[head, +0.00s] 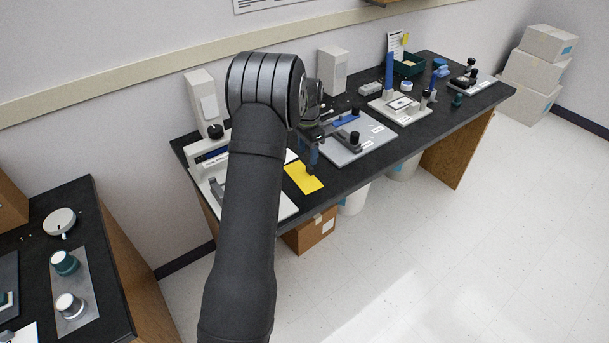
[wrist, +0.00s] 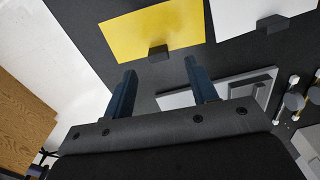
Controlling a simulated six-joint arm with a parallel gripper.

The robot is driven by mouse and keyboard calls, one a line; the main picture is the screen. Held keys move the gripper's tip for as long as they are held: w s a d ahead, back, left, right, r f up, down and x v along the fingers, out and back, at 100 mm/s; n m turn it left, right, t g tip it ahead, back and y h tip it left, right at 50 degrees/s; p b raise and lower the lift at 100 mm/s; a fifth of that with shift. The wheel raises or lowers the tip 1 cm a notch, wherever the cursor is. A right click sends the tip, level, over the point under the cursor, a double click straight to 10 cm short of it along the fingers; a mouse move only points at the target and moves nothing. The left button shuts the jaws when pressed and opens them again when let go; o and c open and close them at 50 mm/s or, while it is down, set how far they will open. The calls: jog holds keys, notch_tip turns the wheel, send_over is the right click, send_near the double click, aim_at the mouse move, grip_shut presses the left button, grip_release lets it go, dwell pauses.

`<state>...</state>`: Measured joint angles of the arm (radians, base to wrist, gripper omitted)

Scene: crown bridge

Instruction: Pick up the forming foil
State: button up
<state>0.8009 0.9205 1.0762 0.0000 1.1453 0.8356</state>
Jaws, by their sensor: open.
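A flat yellow sheet (head: 304,178) lies near the front edge of the black bench. In the wrist view the yellow sheet (wrist: 150,30) has a small dark block at its near edge. A white sheet (wrist: 250,14) with a similar dark block lies beside it. The pictures carry no label that tells which sheet is the forming foil. My gripper (wrist: 157,70) is open and empty, its two blue fingers apart just short of the yellow sheet's block. In the head view my gripper (head: 312,158) hangs over the bench by the yellow sheet, partly hidden by my arm.
A grey plate (head: 358,142) with a dark fixture is right of my gripper. A light-coloured machine (head: 203,103) stands at the bench's left end. A white stand (head: 402,107) and a green bin (head: 409,64) are farther right. The bench's front edge is close to the yellow sheet.

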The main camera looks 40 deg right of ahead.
aim_at(309, 167)
jog(key=f, duration=0.6)
jog(key=shift+s+f, duration=0.2)
jog(key=shift+f, duration=0.05)
jog(key=c, duration=1)
